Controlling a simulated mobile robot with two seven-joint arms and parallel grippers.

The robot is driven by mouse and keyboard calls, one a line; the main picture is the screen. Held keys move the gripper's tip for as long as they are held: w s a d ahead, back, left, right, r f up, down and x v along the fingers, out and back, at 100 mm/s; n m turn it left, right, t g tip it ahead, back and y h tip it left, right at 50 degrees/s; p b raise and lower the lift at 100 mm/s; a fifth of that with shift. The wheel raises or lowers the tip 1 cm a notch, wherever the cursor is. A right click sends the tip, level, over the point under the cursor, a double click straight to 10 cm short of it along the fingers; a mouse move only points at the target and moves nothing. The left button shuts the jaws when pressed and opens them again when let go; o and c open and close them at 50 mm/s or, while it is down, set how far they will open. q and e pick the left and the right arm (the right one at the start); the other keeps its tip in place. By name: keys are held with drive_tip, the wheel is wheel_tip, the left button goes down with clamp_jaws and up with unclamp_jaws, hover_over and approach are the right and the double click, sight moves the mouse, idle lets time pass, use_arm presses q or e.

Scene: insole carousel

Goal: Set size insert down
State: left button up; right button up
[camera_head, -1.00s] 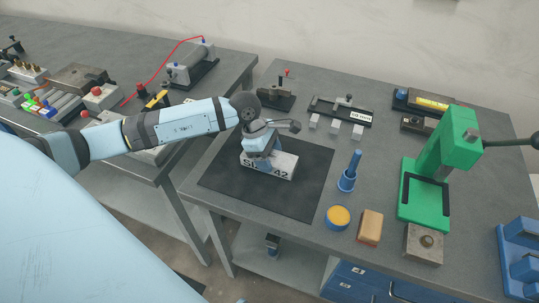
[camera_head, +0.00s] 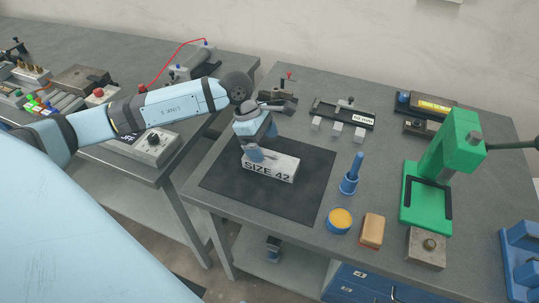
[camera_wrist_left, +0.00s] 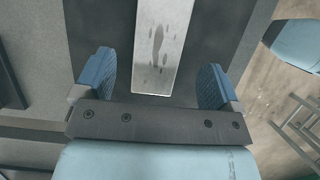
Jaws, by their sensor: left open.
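The size insert (camera_head: 270,167) is a light grey block marked "SIZE 42" and lies on the black mat (camera_head: 300,200) on the right-hand table. My left gripper (camera_head: 256,148) is just above and behind the block's left end, open. In the left wrist view the insert (camera_wrist_left: 160,45) shows a footprint mark on its top and lies ahead of the gap between the spread blue fingers of my left gripper (camera_wrist_left: 155,85). Neither finger touches it there. My right gripper is not in view.
A blue peg in a holder (camera_head: 350,175), a yellow-topped tin (camera_head: 339,220) and a tan block (camera_head: 371,231) stand right of the mat. A green press (camera_head: 430,185) stands further right. A rack with small grey blocks (camera_head: 343,115) is behind. The mat's front is clear.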

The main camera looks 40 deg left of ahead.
use_arm(q)
drive_tip(key=v, duration=0.6)
idle(0.5)
